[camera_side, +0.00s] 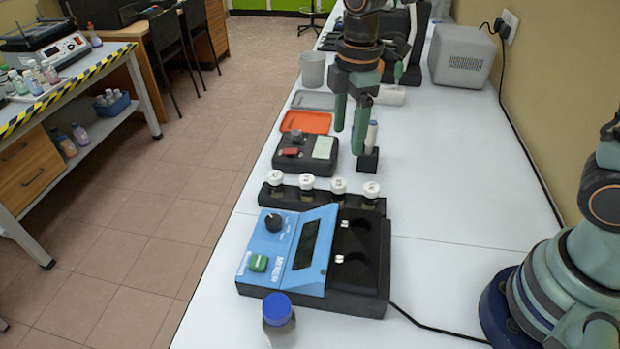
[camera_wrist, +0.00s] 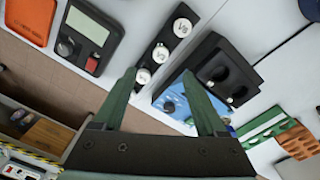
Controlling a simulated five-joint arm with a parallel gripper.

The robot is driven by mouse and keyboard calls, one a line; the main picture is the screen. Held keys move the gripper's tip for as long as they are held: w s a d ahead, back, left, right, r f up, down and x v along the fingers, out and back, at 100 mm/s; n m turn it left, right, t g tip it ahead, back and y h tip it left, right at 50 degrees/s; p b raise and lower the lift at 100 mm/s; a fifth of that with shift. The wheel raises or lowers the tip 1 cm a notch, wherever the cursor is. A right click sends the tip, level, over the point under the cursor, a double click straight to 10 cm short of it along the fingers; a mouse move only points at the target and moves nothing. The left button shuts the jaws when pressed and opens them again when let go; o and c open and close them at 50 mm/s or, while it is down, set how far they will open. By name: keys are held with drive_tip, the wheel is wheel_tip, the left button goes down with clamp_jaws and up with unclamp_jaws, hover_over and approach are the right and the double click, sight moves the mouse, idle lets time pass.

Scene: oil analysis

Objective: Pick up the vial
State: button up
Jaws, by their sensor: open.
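Several white-capped vials stand in a long black rack (camera_side: 322,197) in the side view; one cap (camera_side: 338,186) is near the middle. In the wrist view the rack's caps (camera_wrist: 160,53) show beyond and between my fingertips. I cannot tell which vial is meant.
A blue and black meter (camera_side: 300,255) sits in front of the rack, with a blue-capped bottle (camera_side: 278,318) nearby. A black device (camera_side: 306,153) and an orange tray (camera_side: 306,122) lie behind the rack.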

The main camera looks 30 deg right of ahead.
sight(338, 183)
drive_tip(key=shift+n, duration=0.7)
drive_tip(key=f, duration=0.9)
drive_tip(key=a+f, duration=0.1)
drive_tip(key=f, duration=0.3)
drive_tip(key=shift+w+f, duration=0.15)
drive_tip(key=shift+f, duration=0.1)
clamp_jaws()
